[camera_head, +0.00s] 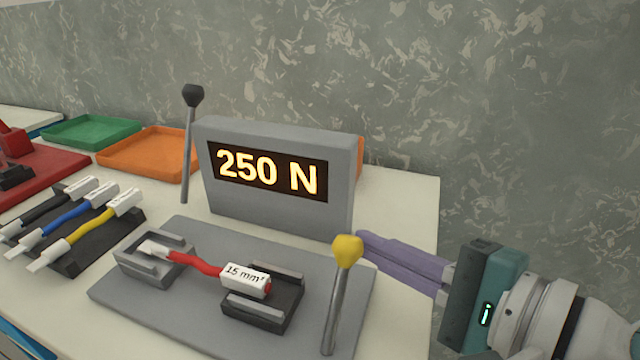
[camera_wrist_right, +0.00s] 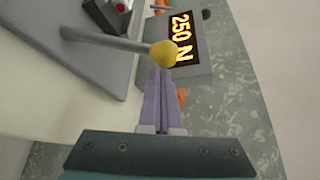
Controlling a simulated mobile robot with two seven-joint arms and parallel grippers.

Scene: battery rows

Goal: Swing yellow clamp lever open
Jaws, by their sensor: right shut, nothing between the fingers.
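The yellow clamp lever has a yellow knob (camera_head: 347,250) on a grey rod (camera_head: 335,305) that stands near upright at the right front of a grey tester plate (camera_head: 190,318). My right gripper (camera_head: 362,241) has purple fingers, which are shut and empty. Its fingertips are right beside the knob, on its right side in the head view. In the right wrist view the yellow knob (camera_wrist_right: 163,54) is directly ahead of the fingertips (camera_wrist_right: 160,72). I cannot tell whether they touch. A red cable with a white "15 mm²" label (camera_head: 246,278) lies across two clamp blocks. My left gripper is not in view.
A grey display (camera_head: 278,130) reading "250 N" stands behind the plate, with a black-knobbed lever (camera_head: 190,140) at its left. Cables on a black rack (camera_head: 80,255), an orange tray (camera_head: 150,177) and a green tray (camera_head: 90,145) are at left.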

